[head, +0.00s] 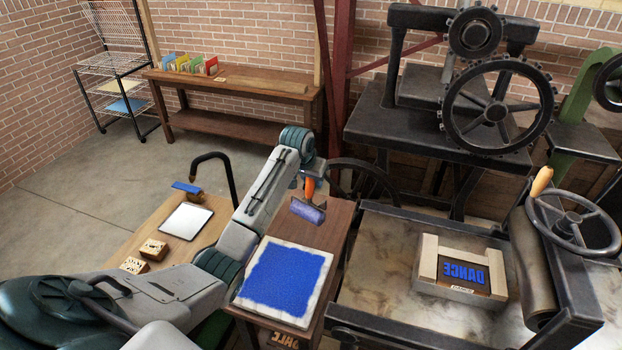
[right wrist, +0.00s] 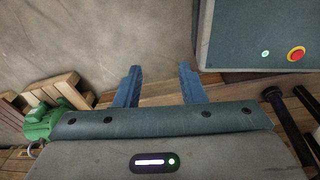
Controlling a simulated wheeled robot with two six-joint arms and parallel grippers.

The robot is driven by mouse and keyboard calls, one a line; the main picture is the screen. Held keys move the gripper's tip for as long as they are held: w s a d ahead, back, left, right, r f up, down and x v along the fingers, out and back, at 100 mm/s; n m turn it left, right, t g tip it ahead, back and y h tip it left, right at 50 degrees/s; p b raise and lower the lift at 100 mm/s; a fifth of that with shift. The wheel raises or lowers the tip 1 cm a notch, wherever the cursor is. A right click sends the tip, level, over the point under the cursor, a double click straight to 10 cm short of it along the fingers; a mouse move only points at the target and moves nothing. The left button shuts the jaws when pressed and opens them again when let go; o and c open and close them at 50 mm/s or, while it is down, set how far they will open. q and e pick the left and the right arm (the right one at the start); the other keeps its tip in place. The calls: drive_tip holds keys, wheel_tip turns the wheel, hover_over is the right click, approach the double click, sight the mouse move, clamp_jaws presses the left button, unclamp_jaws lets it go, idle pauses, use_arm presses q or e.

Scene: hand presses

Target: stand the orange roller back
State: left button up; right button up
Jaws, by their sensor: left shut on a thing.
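The orange roller has an orange handle (head: 310,187) and a blue-inked drum (head: 308,211). In the head view it is near the back end of a dark wooden stand (head: 339,222), beyond the ink slab. My left gripper (head: 311,177) is shut on its handle from above, with the handle roughly upright and the drum below it. I cannot tell whether the drum touches the stand. My arm partly hides the fingers. My right gripper (right wrist: 158,70) is open and empty in the right wrist view, with its two blue fingers apart.
A pale slab (head: 240,296) with blue ink lies on the stand. To the right, a press bed (head: 385,255) carries a framed DANCE forme (head: 464,271) beside a large cylinder (head: 533,255). A second blue roller (head: 187,188) and a white plate (head: 186,220) are on the left table.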

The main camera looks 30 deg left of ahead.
sight(313, 190)
use_arm(q)
drive_tip(key=shift+d+f, duration=0.35)
drive_tip(key=shift+f, duration=0.5)
drive_tip(key=shift+a+f, duration=0.2)
drive_tip(key=shift+f, duration=1)
drive_tip(key=shift+d+f, duration=0.1)
drive_tip(key=shift+f, duration=0.45)
drive_tip(key=o, duration=1.4)
drive_tip(key=shift+f, duration=0.1)
drive_tip(key=shift+v, duration=4.55)
